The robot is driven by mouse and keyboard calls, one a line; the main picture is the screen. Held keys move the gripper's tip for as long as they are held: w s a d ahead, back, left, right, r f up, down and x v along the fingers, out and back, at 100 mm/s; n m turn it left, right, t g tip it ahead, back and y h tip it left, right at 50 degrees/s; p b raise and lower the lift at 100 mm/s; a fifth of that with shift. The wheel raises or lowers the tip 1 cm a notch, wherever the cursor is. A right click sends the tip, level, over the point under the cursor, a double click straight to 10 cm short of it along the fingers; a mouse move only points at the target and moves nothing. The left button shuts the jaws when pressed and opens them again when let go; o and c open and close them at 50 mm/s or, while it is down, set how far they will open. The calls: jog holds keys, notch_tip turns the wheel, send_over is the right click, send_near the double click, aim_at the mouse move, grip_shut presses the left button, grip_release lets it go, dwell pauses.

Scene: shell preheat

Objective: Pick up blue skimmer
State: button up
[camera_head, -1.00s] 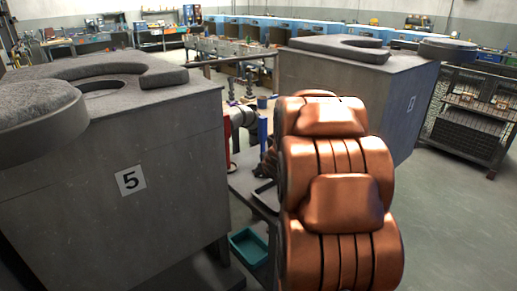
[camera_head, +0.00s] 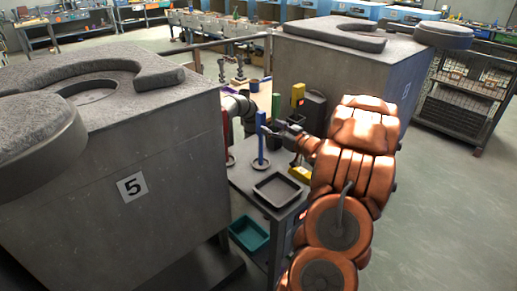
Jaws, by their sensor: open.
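The blue skimmer (camera_head: 260,136) stands upright on the grey work table, with its round dark head (camera_head: 260,164) at the bottom. My gripper (camera_head: 269,129) is at the end of my copper arm. It is open and its fingers point left, close to the upper part of the blue handle. I cannot tell whether the fingers touch or surround the handle.
A red skimmer (camera_head: 225,132), green piece (camera_head: 276,106) and yellow piece (camera_head: 299,95) stand nearby. A dark tray (camera_head: 278,205) lies on the table (camera_head: 240,178); a teal bin (camera_head: 249,235) sits below. Furnace 5 (camera_head: 125,165) and another furnace (camera_head: 330,77) flank it.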

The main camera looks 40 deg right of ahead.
aim_at(264, 122)
jog(key=w, duration=0.2)
jog(key=w+p, duration=0.2)
jog(key=w, duration=0.1)
jog(key=shift+w+d, duration=0.3)
jog(key=shift+w+f+p, duration=0.15)
jog(key=shift+w+p, duration=0.15)
jog(key=shift+w, duration=0.35)
grip_shut()
